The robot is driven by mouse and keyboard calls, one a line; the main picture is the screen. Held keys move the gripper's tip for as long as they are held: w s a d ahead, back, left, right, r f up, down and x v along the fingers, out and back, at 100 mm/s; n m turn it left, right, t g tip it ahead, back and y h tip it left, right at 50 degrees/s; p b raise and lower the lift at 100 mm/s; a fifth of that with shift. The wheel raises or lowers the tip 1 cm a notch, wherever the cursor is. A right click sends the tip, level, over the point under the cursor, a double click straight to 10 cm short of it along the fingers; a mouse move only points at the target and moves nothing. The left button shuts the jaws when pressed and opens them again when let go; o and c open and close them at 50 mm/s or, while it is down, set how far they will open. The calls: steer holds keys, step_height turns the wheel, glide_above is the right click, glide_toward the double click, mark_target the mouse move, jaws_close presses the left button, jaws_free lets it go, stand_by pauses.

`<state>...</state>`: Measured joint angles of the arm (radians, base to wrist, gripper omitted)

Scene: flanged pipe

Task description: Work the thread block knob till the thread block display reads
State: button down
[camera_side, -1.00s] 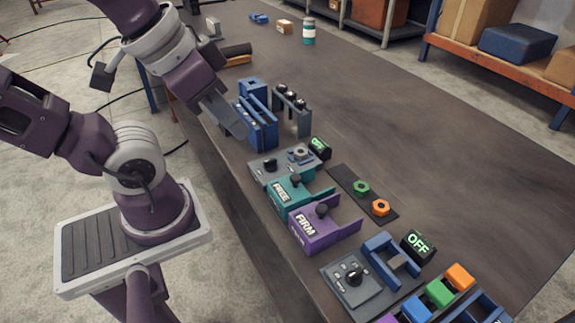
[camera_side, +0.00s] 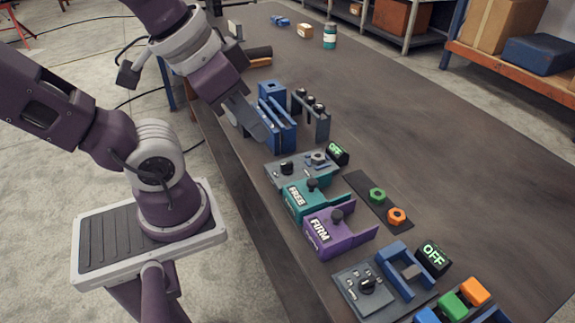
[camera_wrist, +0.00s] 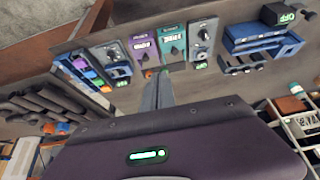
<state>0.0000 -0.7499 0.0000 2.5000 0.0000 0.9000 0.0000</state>
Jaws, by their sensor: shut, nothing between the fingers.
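One grey block (camera_side: 290,171) carries a black knob (camera_side: 287,168) and a nut-like fitting (camera_side: 318,158); its display (camera_side: 337,153) reads OFF. A second grey plate (camera_side: 362,291) has a black dial knob (camera_side: 367,285), and the display (camera_side: 433,258) near it also reads OFF. I cannot tell for sure which one is the thread block. The first block's knob also shows in the wrist view (camera_wrist: 203,34). My gripper (camera_side: 262,134) is shut and empty, above the table edge beside the tall blue fixture (camera_side: 272,100), apart from both knobs.
The teal FREE holder (camera_side: 305,198) and purple FIRM holder (camera_side: 335,235) stand between the two plates. A dark strip holds a green nut (camera_side: 377,195) and an orange nut (camera_side: 397,216). A grey rack (camera_side: 312,115) stands behind the blue fixture.

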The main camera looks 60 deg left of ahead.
steer(key=c, duration=2)
jaws_free()
steer(key=o, duration=1)
steer(key=w+a+f+n, duration=0.1)
steer(key=w+n, duration=0.1)
steer(key=w+a+f+n+g, duration=0.1)
steer(key=w+n, duration=0.1)
steer(key=w, duration=0.1)
steer(key=w+a+f+n+g, duration=0.1)
steer(key=w+a+n, duration=0.1)
steer(key=shift+w+f+n, duration=0.1)
steer(key=shift+w+n, duration=0.05)
steer(key=shift+n, duration=0.15)
steer(key=shift+c, duration=0.2)
steer(key=n+g, duration=0.4)
steer(key=n, duration=0.7)
glide_above(287, 163)
step_height(287, 163, down, 13)
steer(key=shift+f, duration=0.15)
step_height(287, 163, down, 7)
steer(key=shift+r, duration=0.15)
steer(key=shift+f, duration=0.2)
jaws_close()
